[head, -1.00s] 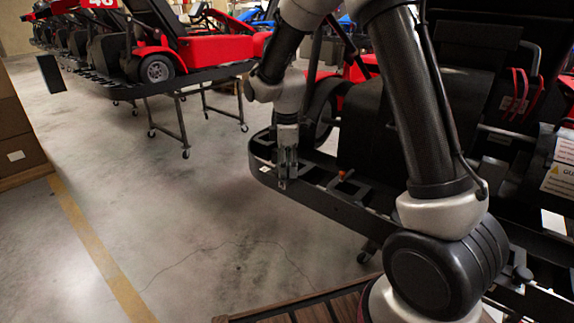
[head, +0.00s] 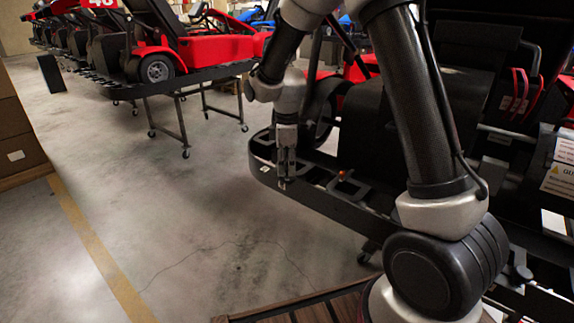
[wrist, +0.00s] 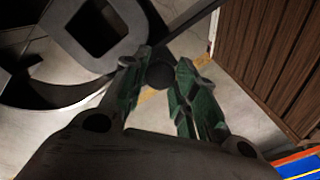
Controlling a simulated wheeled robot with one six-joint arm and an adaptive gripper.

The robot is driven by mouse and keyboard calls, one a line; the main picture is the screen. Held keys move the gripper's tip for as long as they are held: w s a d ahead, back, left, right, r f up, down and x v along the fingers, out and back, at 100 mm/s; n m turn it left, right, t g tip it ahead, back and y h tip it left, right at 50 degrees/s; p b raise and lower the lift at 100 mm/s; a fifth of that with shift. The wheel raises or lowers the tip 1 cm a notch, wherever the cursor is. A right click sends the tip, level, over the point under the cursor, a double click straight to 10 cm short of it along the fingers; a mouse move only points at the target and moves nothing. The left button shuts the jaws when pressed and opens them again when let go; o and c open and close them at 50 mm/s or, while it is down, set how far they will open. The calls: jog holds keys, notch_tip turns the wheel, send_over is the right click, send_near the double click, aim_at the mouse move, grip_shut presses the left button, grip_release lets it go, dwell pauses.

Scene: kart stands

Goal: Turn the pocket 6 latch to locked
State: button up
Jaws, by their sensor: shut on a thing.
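My gripper (head: 284,184) points down at the near left end of a kart stand's black edge rail (head: 335,204). In the wrist view my gripper (wrist: 160,76) has its green-lined fingers closed around a small dark round knob (wrist: 160,75). The knob looks like a latch handle; its pocket number and lock marking cannot be read. A dark square pocket frame (wrist: 72,45) lies beside the fingers. In the head view a small orange-red piece (head: 343,174) sits at another square pocket to the right of the gripper.
A red kart (head: 215,50) stands on another wheeled stand at the back left. Brown boxes (head: 18,145) are at the left edge. The concrete floor (head: 190,225) between is clear. A wooden slatted surface (wrist: 275,60) shows in the wrist view.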

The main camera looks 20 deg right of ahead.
aim_at(287, 167)
jog(key=m, duration=1.2)
jog(key=shift+m, duration=2.1)
jog(key=o, duration=1.1)
jog(key=shift+c, duration=0.2)
notch_tip(287, 167, up, 12)
